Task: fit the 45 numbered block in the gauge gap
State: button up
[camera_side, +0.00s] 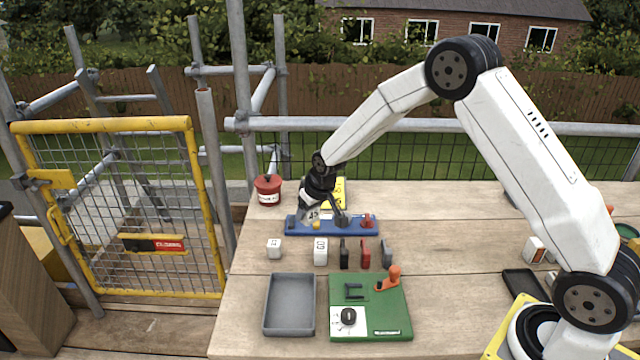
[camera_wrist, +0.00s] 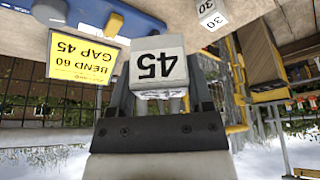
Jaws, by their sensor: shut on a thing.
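A white block marked 45 (camera_wrist: 158,66) is held between the two dark fingers of my gripper (camera_wrist: 160,92) in the wrist view. Its number appears upside down. In the side view my gripper (camera_side: 312,212) is low over the left part of the blue gauge board (camera_side: 333,232). The block is small and partly hidden there, and I cannot tell whether it touches the board. The board's blue end also shows in the wrist view (camera_wrist: 88,12). A yellow card (camera_wrist: 82,59) reading BEND 60 GAP 45 appears left of the block; the card stands behind the board in the side view (camera_side: 341,190).
A white block marked 30 (camera_wrist: 211,15) lies apart at upper right in the wrist view. White, black, red and grey pieces (camera_side: 365,253) stand in front of the board. A grey tray (camera_side: 290,331) and a green board (camera_side: 393,322) lie nearer.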

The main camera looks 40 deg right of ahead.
jog(key=w+d+m+g+h, duration=0.1)
jog(key=w+d+m+h, duration=0.2)
jog(key=w+d+m, duration=0.2)
jog(key=shift+w+d+f+m, duration=0.2)
jog(key=shift+w+d+m, duration=0.05)
jog(key=shift+w+m, duration=1.55)
jog(key=shift+s+f, duration=0.1)
jog(key=shift+f, duration=0.1)
jog(key=shift+f, duration=3.7)
jog(key=shift+f, duration=0.35)
